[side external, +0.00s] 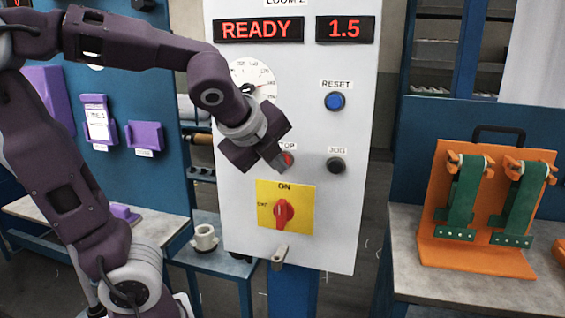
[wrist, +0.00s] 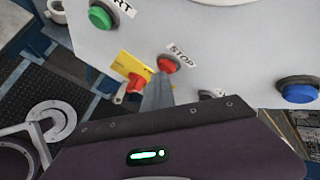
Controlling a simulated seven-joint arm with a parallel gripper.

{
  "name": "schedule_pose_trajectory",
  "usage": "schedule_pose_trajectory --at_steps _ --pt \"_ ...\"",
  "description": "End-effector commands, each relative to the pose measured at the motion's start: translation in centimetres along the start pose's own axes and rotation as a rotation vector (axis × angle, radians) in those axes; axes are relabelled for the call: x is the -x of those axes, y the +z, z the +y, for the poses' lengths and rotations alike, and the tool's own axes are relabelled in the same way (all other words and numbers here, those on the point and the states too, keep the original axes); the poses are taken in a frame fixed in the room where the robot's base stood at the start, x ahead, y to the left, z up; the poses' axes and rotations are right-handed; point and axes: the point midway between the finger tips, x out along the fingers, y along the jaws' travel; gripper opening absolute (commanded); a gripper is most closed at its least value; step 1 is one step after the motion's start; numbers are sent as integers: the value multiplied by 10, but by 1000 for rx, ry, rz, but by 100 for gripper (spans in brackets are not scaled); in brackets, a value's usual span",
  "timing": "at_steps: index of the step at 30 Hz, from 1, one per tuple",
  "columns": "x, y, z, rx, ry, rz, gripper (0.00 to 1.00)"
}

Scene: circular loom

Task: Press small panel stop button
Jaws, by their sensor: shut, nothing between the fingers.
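The red stop button (side external: 288,159) is on the grey loom panel (side external: 310,215), under a label whose first letter is hidden by my gripper. In the wrist view the red stop button (wrist: 168,63) shows beside its STOP label (wrist: 181,56). My gripper (side external: 279,163) is shut and empty, its fingertips right at the button's left side in the side view. In the wrist view the gripper (wrist: 160,80) has its tips just below the button. I cannot tell whether they touch it.
The panel also has a blue reset button (side external: 335,101), a black jog button (side external: 336,165), a red rotary switch (side external: 283,213) on a yellow plate and a dial (side external: 252,78). A green button (wrist: 100,17) shows in the wrist view. The display (side external: 258,29) reads READY.

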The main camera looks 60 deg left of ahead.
Motion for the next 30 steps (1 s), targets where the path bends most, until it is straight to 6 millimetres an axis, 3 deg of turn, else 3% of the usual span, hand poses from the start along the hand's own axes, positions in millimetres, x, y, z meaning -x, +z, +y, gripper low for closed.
schedule_pose_trajectory --at_steps 19,30 --pt "14 -9 10 -1 -1 0 0" --pt "39 -28 28 0 -2 1 0"
